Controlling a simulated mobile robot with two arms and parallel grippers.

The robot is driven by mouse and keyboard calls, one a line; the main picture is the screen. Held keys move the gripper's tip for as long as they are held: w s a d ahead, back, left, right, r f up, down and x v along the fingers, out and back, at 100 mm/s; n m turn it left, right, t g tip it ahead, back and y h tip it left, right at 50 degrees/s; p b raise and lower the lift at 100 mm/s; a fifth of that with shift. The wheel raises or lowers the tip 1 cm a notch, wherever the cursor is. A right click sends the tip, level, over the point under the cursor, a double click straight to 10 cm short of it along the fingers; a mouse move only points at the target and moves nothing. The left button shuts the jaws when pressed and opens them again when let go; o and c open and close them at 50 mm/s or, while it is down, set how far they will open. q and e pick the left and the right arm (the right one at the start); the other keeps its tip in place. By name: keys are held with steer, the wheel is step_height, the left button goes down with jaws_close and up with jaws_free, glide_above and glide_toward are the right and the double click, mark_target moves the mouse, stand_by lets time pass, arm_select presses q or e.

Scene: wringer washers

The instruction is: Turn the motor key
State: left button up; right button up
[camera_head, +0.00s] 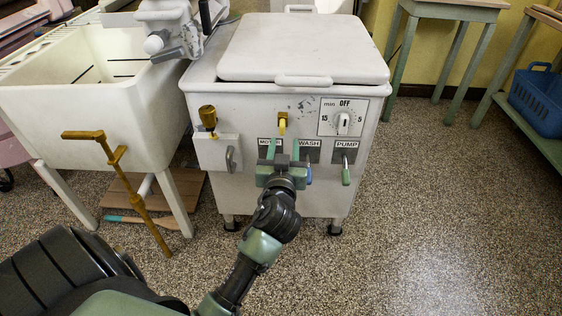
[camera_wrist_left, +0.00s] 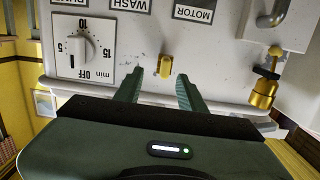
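The white washer (camera_head: 235,115) stands in the middle of the head view. A small yellow key (camera_head: 283,122) sticks out of its front panel, above and between the MOTOR label (camera_head: 267,142) and WASH label (camera_head: 308,143). My left gripper (camera_head: 283,143) is open and empty in front of the panel, just below the key in the head view. In the left wrist view, which is upside down, the key (camera_wrist_left: 165,66) shows between the two green fingertips, apart from both. Whether the fingers reach past its tip cannot be told. My right gripper is not in view.
A timer dial (camera_head: 343,123) sits right of the key. A blue lever (camera_head: 309,173) and a green lever (camera_head: 346,176) hang below. A brass valve (camera_head: 208,117) is at the panel's left.

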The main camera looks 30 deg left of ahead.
mark_target(282, 127)
arm_select(q)
steer(key=shift+y, duration=0.3)
steer(key=x, duration=0.2)
steer(key=r+x, duration=0.1)
steer(key=x, duration=0.4)
steer(key=shift+w+a+r, duration=0.1)
steer(key=shift+a+r, duration=0.15)
steer(key=shift+a, duration=0.3)
steer(key=shift+n, duration=0.3)
jaws_close()
